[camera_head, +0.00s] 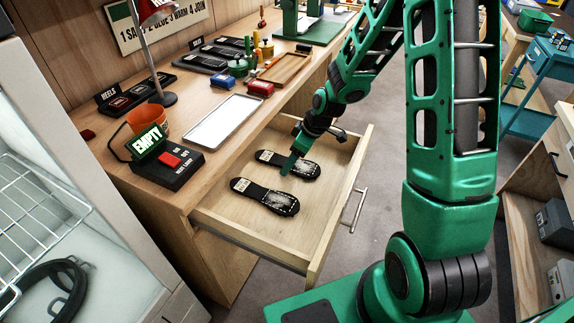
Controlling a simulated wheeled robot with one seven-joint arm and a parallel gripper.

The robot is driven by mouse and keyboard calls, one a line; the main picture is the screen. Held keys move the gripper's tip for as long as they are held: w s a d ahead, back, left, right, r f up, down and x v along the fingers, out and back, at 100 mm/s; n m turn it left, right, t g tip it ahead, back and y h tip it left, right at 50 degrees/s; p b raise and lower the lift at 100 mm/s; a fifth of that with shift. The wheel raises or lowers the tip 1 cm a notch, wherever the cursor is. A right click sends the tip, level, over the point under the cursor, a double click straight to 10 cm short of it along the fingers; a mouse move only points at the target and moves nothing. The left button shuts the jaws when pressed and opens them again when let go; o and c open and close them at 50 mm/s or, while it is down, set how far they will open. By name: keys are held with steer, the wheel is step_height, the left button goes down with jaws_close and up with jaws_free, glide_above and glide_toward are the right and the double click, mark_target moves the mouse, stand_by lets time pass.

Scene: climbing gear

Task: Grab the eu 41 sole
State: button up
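Two black soles lie side by side in the open wooden drawer, the far sole (306,169) and the near sole (266,196). Each has a pale label at its left end and a greyish patch toward its right end. The label text is too small to read, so I cannot tell which sole is EU 41. My gripper (294,160) reaches down over the far sole and hides part of its middle. Its fingers overlap in this view, so their opening does not show. I cannot tell whether they touch the sole.
The open drawer (325,225) has raised walls and a front handle. The workbench above holds a metal tray (223,121), a box with a lit EMPTY sign (148,143), an orange pot (147,121) and a lamp. The drawer floor around the soles is clear.

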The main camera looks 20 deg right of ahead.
steer(key=c, duration=1.3)
steer(key=shift+r, duration=0.1)
